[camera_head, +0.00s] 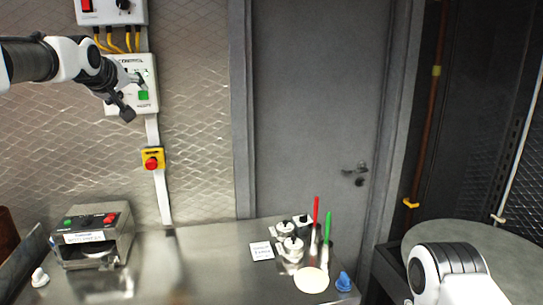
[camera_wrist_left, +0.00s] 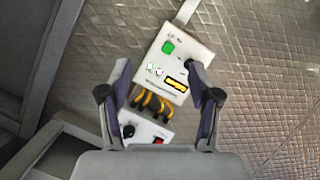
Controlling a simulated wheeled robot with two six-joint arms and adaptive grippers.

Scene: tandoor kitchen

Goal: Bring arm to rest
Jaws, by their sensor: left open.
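My left arm comes in from the upper left in the head view. Its gripper (camera_head: 133,97) is in front of the white control panel (camera_head: 145,104) with a green button (camera_head: 143,95). In the left wrist view the left gripper (camera_wrist_left: 160,100) has its two fingers apart with nothing between them. Beyond them show the control panel (camera_wrist_left: 172,62) and its green button (camera_wrist_left: 168,47). I cannot tell whether a finger touches the panel. A white and dark part of my right arm (camera_head: 445,272) shows at the lower right; its gripper is out of view.
A box with yellow cables (camera_head: 112,12) is above the panel and a red emergency button (camera_head: 152,162) below it. The steel counter (camera_head: 205,262) holds a machine (camera_head: 92,235), silver containers (camera_head: 291,248) and red and green sticks (camera_head: 316,212). A round table (camera_head: 480,236) stands at right.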

